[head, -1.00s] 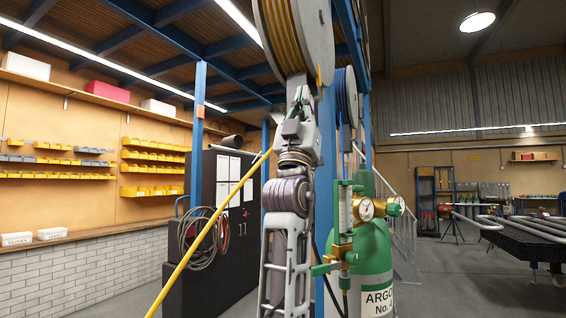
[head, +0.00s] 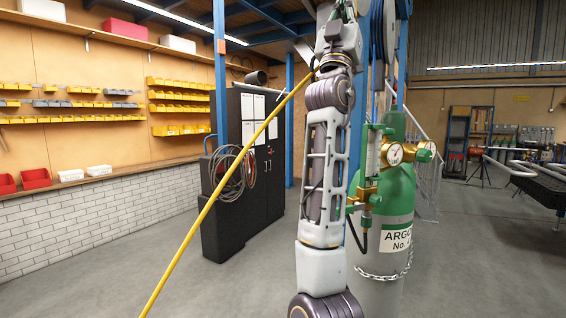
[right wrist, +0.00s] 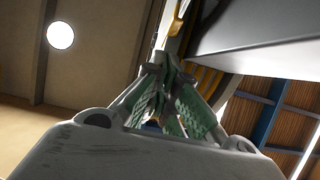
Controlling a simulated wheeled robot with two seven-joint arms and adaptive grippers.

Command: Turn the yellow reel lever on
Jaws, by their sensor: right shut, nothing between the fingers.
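In the right wrist view, a narrow yellow piece (right wrist: 175,20), likely the reel lever, shows at the top just beyond my fingertips. It is small and partly cut off, so I cannot tell its setting or whether I touch it. The reel (right wrist: 205,78) shows behind the fingers as a dark side with yellow hose wound inside. My right gripper (right wrist: 164,62) is shut and empty, its green-padded fingers together and pointing up toward the yellow piece. In the head view my right arm rises through the middle and its fingers are not visible. My left gripper is not in view.
A yellow hose (head: 225,180) slants down to the left past my arm. A green argon cylinder (head: 398,200) with brass gauges stands close to the arm's right. A black cabinet (head: 262,190) stands behind left. Blue posts rise nearby. Open floor lies at left.

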